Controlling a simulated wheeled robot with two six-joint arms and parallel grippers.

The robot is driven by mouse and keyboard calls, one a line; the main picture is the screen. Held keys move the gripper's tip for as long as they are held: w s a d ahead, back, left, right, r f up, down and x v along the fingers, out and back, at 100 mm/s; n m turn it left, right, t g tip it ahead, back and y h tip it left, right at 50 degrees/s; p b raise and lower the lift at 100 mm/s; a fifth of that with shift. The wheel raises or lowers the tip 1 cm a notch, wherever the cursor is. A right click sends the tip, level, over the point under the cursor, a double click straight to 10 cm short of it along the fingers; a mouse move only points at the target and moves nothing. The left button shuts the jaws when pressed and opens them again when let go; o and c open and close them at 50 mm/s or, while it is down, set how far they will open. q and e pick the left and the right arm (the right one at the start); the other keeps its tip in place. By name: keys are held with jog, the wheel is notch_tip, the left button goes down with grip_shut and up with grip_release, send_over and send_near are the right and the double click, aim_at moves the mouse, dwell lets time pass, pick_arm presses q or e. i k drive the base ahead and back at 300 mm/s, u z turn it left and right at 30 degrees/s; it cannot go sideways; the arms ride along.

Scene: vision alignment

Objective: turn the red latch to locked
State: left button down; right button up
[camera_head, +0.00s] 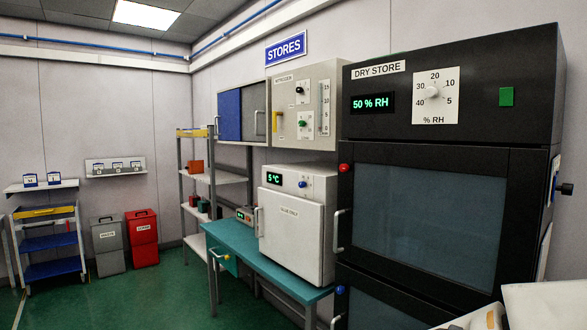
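The red latch (344,168) is a small round red knob at the upper left edge of the upper door of the black dry store cabinet (430,145). It is small in the view, and I cannot tell which way it is turned. The upper door (425,220) has a dark window and looks closed, with a pale handle (338,230) below the latch. A similar blue latch (340,290) is on the lower door.
A white oven-like box (292,225) stands on a teal bench (270,268) left of the cabinet. Shelves (210,180) stand farther left. A grey bin (108,240) and a red bin (142,235) stand at the back. Green floor (170,295) is clear at left.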

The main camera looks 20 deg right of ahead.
aim_at(343, 168)
jog(key=u, duration=0.15)
jog(key=i, duration=0.7)
jog(key=z, duration=0.6)
jog(key=i, duration=0.6)
jog(key=z, duration=0.55)
